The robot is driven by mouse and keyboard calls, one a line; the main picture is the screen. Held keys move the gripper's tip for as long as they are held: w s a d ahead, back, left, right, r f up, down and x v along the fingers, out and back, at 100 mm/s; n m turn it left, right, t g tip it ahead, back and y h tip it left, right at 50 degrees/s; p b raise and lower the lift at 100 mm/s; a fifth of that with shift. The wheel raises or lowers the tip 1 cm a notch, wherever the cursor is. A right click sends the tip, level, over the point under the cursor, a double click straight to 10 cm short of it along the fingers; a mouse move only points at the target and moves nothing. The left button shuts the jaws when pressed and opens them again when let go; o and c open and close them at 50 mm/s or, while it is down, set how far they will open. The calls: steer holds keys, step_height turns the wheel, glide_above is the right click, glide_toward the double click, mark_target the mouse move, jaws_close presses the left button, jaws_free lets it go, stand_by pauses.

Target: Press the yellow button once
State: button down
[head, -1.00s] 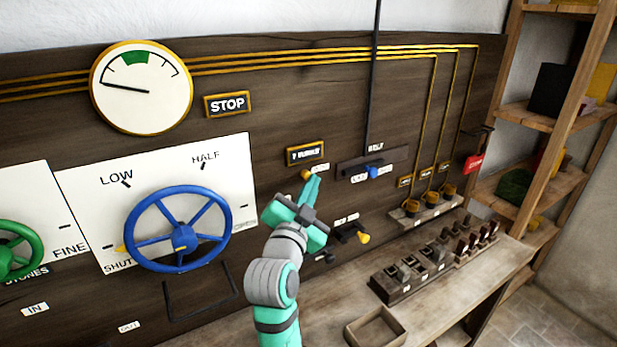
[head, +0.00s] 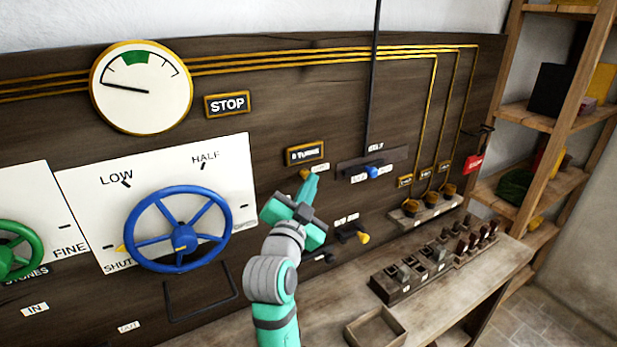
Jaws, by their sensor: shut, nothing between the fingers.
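A small yellow-orange button (head: 303,174) sits on the dark wooden panel, just below a small framed sign (head: 306,153) whose lettering I cannot read clearly. It is partly hidden by my fingers. My gripper (head: 312,180) is shut and empty, its teal fingertips pointing up at the panel. In the picture the tips are right beside the button, at its lower right. I cannot tell whether they touch it.
A yellow-tipped lever (head: 362,238) sticks out right of my gripper. A blue-knobbed slider (head: 372,172) is up to the right. A blue handwheel (head: 182,238) is at left. A bench (head: 470,290) with switch blocks and an open wooden box (head: 377,329) lies below.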

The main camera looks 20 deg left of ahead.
steer(key=shift+s+d, duration=0.55)
steer(key=shift+d, duration=0.1)
steer(key=shift+s+d, duration=0.8)
steer(key=shift+d, duration=0.2)
steer(key=shift+s+d, duration=0.75)
steer(key=shift+d, duration=0.25)
